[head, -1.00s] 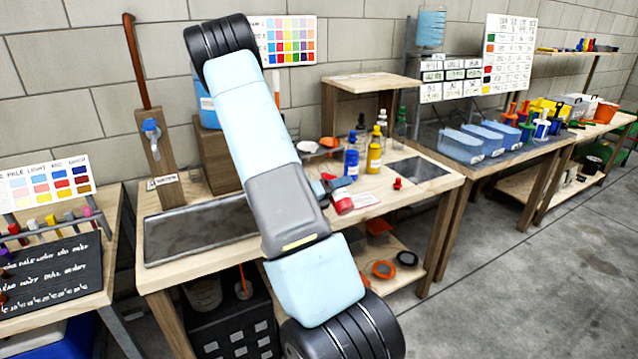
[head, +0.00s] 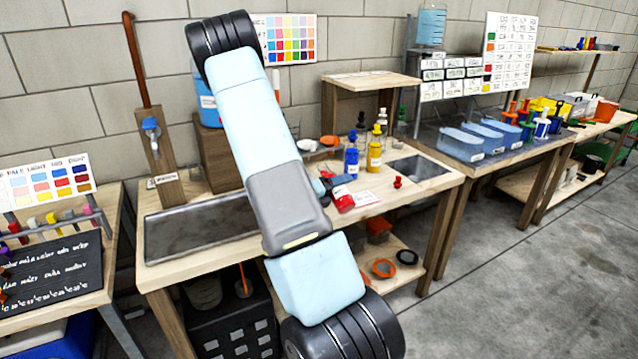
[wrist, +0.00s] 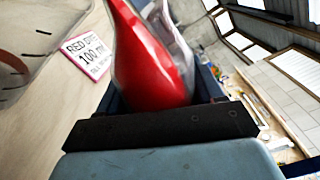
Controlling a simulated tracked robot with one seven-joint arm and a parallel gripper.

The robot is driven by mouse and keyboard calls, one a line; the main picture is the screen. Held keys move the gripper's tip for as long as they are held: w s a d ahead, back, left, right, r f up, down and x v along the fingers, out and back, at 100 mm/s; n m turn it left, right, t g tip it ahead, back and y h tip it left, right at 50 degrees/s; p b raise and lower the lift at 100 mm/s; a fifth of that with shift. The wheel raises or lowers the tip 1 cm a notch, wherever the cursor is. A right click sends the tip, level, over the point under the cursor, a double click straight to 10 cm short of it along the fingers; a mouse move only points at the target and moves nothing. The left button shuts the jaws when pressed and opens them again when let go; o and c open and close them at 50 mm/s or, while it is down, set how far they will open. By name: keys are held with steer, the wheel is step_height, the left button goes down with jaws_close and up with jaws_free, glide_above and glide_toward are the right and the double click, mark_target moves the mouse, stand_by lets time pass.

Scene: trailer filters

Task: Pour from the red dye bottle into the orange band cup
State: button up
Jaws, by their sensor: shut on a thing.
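The red dye bottle (head: 343,200) is in my gripper, just right of my arm in the head view. In the wrist view the red bottle (wrist: 150,60) sits between the jaws of my gripper (wrist: 165,100), which is shut on it. It is close to the worktop beside a printed card; I cannot tell whether it touches the wood. A clear vessel (wrist: 40,40) with dark marks shows at the upper left of the wrist view. My arm hides part of the worktop.
A blue bottle (head: 351,162) and a yellow bottle (head: 374,156) stand behind the red one. The card (head: 367,198) lies beside it. An orange round item (head: 330,141) is farther back, and a small red piece (head: 397,182) is to the right. A metal tray (head: 200,230) lies left.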

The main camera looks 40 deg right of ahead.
steer(key=shift+s+r+n+p, duration=0.1)
steer(key=shift+r+n+p, duration=0.35)
steer(key=shift+r+n, duration=0.2)
stand_by(0.8)
steer(key=shift+w+r+n+p, duration=0.3)
steer(key=shift+r+n+p, duration=0.55)
steer(key=shift+n, duration=0.2)
stand_by(2.2)
steer(key=shift+s+f+m, duration=0.2)
steer(key=shift+f+m, duration=0.3)
steer(key=shift+s+f+m, duration=0.15)
steer(key=shift+f+m, duration=0.3)
steer(key=shift+m, duration=0.05)
steer(key=shift+w+f+m, duration=0.2)
steer(key=shift+f+m, duration=0.45)
steer(key=shift+m, duration=0.15)
